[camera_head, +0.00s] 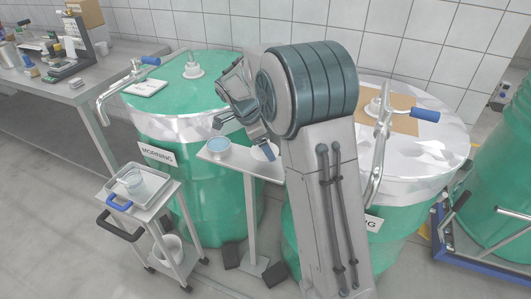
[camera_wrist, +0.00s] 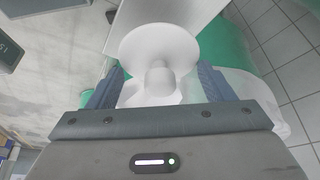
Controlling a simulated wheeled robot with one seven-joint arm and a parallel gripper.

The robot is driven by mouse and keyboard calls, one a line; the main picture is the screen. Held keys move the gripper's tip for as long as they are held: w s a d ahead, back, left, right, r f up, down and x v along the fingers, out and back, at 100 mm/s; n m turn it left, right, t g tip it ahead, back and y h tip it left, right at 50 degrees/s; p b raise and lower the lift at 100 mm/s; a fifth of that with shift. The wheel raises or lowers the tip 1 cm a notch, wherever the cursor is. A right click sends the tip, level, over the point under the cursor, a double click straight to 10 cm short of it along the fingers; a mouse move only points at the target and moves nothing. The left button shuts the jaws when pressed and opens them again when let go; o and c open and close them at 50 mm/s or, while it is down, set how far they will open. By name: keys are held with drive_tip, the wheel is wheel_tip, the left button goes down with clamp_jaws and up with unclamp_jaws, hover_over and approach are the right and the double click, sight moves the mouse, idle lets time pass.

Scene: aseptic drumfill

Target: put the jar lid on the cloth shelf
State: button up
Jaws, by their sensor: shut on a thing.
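The jar lid (camera_wrist: 158,45) is a white disc with a round knob in the wrist view. My gripper (camera_wrist: 160,72) is shut on it, with a blue-grey finger at each side of the disc. In the head view my gripper (camera_head: 245,136) is over a narrow pale shelf on a post (camera_head: 246,168), between the two drums. A white round piece (camera_head: 263,152) shows behind one finger there; I cannot tell whether it is the lid. I cannot tell for sure which surface is the cloth shelf.
A bowl with blue contents (camera_head: 218,145) stands on the post shelf. Green drums (camera_head: 160,125) with foil-wrapped tops stand close on both sides. A cart (camera_head: 150,200) at the left holds a tray with a clear jar (camera_head: 133,181). A bench (camera_head: 75,92) stands behind left.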

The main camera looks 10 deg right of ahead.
drive_tip(key=shift+f, duration=2)
drive_tip(key=shift+f, duration=0.15)
drive_tip(key=o, duration=1)
